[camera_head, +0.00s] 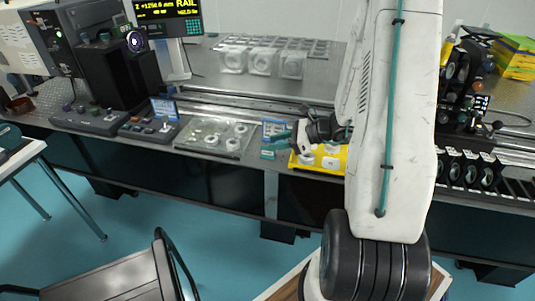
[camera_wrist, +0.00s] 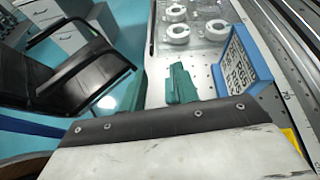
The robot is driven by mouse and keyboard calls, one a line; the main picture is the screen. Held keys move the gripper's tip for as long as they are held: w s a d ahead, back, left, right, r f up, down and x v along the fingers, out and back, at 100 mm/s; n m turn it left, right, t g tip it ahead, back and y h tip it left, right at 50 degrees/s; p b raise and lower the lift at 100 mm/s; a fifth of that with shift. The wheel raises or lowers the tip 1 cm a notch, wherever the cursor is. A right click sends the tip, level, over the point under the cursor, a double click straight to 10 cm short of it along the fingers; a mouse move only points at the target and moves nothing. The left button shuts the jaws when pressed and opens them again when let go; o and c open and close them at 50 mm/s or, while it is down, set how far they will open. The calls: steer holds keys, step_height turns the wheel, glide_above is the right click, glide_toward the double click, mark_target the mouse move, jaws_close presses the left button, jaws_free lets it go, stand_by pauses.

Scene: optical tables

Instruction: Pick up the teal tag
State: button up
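The teal tag (camera_head: 267,154) is a small flat piece lying near the front edge of the optical table, in front of a small blue sign. My gripper (camera_head: 280,139) is above and slightly right of it in the head view, with its teal fingers pointing left. In the wrist view my gripper (camera_wrist: 158,90) shows two teal fingers with a gap between them, and nothing is seen held there. I cannot clearly make out the tag in the wrist view; the fingers and the dark gripper body hide part of the table.
The blue sign (camera_wrist: 246,65) stands close to the fingers. A clear tray (camera_head: 215,138) with white round parts lies left of the tag, and a yellow mat (camera_head: 330,150) with white parts lies right. A black chair (camera_wrist: 75,65) stands on the floor by the table.

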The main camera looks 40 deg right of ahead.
mark_target(261, 155)
steer(key=shift+w+d+f+m+t+h, duration=0.1)
steer(key=shift+d+f+m+t+h, duration=0.25)
steer(key=shift+d+f+m, duration=0.55)
steer(key=x, duration=0.7)
steer(key=shift+a+f, duration=0.25)
steer(key=shift+a, duration=0.05)
jaws_close()
